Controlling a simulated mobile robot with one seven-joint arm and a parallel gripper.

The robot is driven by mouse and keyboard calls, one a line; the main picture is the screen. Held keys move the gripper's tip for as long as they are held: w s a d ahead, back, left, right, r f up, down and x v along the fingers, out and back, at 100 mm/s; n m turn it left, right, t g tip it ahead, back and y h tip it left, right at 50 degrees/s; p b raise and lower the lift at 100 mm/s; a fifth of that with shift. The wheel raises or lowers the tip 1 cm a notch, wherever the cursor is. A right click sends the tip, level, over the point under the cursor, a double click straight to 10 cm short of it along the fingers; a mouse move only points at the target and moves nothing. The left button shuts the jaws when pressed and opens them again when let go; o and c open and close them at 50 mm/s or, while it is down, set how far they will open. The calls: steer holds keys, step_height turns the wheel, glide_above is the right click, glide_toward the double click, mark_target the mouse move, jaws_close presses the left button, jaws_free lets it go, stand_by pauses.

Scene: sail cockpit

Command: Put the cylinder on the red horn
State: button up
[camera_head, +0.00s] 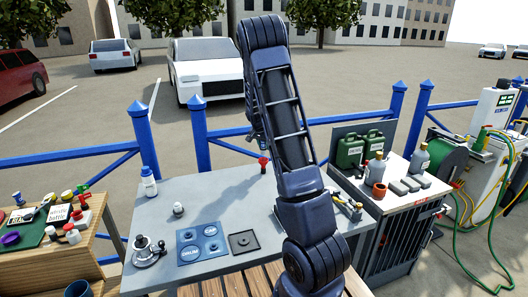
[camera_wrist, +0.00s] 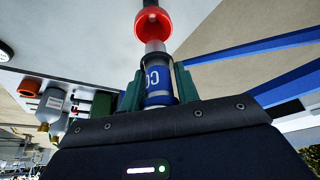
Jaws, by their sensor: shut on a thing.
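The red horn (camera_wrist: 153,24) is at the top of the wrist view, with its round opening facing the camera. In the head view, a small red piece (camera_head: 263,161) shows beside my arm at the back of the grey table. My gripper (camera_wrist: 159,88) is shut on the cylinder (camera_wrist: 157,76), which is silver-grey with a blue band and lettering. The green fingers hold it from both sides. The cylinder's narrow end reaches the red horn's lower edge in the picture; I cannot tell whether they touch.
The grey table (camera_head: 222,265) carries a white bottle (camera_head: 149,181), a small jar (camera_head: 178,209), a metal fitting (camera_head: 146,250), a blue panel (camera_head: 202,243) and a dark square plate (camera_head: 243,242). Blue railings (camera_head: 202,150) run behind. Green canisters (camera_head: 349,152) stand on the right cabinet.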

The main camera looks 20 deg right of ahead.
mark_target(264, 150)
steer(key=shift+f, duration=1.55)
steer(key=shift+f, duration=0.1)
steer(key=o, duration=1)
steer(key=v, duration=1.2)
steer(key=s+a+r+n+y, duration=0.1)
steer(key=s+r+n+y, duration=0.1)
steer(key=s+r, duration=0.7)
steer(key=s+a+r+n, duration=0.1)
steer(key=s+a+n, duration=0.1)
steer(key=s, duration=0.9)
steer(key=s+a+r+n+t, duration=0.1)
steer(key=s+a+n, duration=0.1)
steer(key=s, duration=1)
steer(key=s+a+r+n+y, duration=0.1)
steer(key=s+a+r+n, duration=0.1)
steer(key=s, duration=0.9)
steer(key=shift+s+a+r+n, duration=0.1)
steer(key=shift+s+a+n, duration=0.05)
steer(key=shift+a+n, duration=0.35)
